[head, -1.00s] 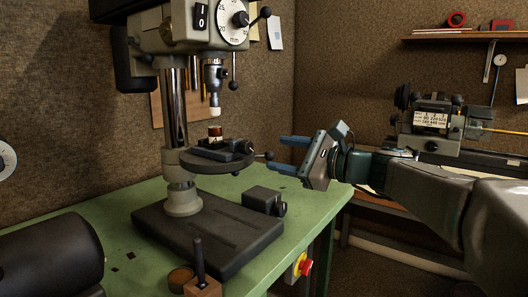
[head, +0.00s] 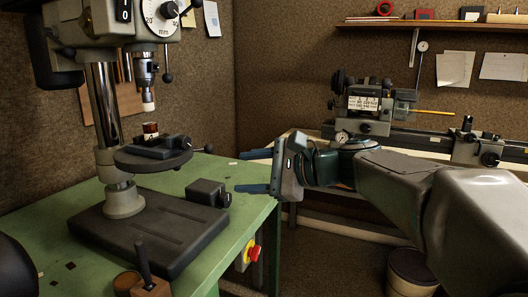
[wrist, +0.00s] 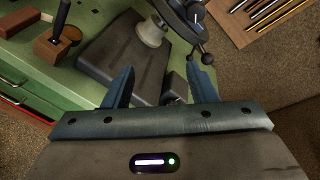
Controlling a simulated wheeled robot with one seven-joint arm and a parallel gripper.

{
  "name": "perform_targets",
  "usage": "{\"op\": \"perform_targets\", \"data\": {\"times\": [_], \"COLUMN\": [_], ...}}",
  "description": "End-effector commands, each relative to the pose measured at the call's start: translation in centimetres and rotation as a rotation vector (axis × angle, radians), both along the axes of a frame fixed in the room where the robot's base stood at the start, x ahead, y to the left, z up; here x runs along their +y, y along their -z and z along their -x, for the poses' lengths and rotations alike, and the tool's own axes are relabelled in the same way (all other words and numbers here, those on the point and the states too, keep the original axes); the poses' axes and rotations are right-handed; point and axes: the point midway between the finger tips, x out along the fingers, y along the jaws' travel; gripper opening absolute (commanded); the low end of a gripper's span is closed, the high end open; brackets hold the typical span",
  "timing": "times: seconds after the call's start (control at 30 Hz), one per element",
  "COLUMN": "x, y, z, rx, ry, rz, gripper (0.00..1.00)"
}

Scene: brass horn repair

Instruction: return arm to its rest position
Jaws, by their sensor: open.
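My gripper (head: 256,171) is at the middle of the head view, past the right edge of the green bench (head: 259,214), with its two blue fingers pointing left toward the drill press (head: 104,100). The fingers are apart with nothing between them. In the wrist view my gripper (wrist: 163,84) also shows both fingers spread, with the drill press base (wrist: 125,55) beyond them. My arm reaches in from the right of the head view. The gripper touches nothing that I can see.
A small dark vise block (head: 207,192) sits near the bench edge, left of my fingers. A red stop button (head: 254,252) is on the bench front. A lathe (head: 375,115) stands behind my arm. A bin (head: 412,272) is on the floor below.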

Motion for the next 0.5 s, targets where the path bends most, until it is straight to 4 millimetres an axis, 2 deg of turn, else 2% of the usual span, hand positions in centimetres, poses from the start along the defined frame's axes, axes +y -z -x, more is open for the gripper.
{"op": "perform_targets", "data": {"times": [0.03, 0.27, 0.5], "x": [-0.4, -4.7, -11.5], "y": [0.1, 5.8, 9.6], "z": [1.3, 7.1, 13.4], "rx": [-0.021, -0.143, -0.281], "ry": [-0.012, -0.140, -0.389], "rz": [0.094, 0.589, 1.064], "gripper": [0.52, 0.52, 0.52]}}
